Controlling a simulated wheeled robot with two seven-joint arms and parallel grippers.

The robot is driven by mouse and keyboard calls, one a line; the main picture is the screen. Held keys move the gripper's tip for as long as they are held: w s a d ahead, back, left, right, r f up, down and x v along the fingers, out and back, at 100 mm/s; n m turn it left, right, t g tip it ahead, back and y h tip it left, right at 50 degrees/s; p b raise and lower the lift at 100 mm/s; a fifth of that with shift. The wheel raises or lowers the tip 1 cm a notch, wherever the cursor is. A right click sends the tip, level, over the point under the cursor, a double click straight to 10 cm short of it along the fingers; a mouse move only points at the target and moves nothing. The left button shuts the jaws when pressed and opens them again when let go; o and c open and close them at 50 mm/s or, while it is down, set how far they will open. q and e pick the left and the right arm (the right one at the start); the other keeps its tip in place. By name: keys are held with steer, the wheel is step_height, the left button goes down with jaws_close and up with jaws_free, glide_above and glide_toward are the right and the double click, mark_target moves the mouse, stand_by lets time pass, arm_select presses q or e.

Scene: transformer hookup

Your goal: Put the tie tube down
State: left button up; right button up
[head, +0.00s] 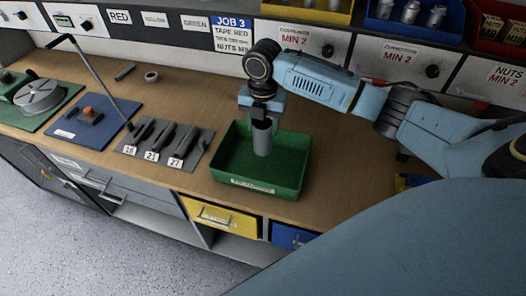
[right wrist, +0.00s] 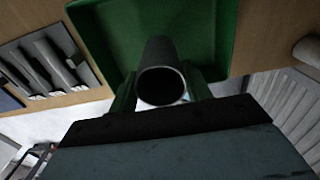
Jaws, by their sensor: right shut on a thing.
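The tie tube (head: 262,138) is a grey cylinder, upright in my right gripper (head: 262,120), over the green tray (head: 288,178). In the right wrist view the tube (right wrist: 162,80) shows its round open end, between the fingers of my right gripper (right wrist: 162,98), which is shut on it. The tray's wall (right wrist: 100,30) shows around it there. The tube's lower end appears within the tray's outline; I cannot tell whether it touches the floor of the tray. My left gripper is not in view.
Left of the tray a grey holder (head: 192,156) carries dark tools with number labels. Farther left are a blue board (head: 72,128) with an orange knob and a green board (head: 20,122) with a grey reel. A small ring (head: 151,77) lies behind. Bins line the shelf above.

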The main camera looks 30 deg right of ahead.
mark_target(263, 143)
step_height(263, 143, down, 7)
steer(key=shift+f, duration=0.2)
steer(key=shift+f, duration=0.15)
steer(key=o, duration=1.2)
step_height(263, 143, up, 12)
steer(key=shift+r, duration=0.2)
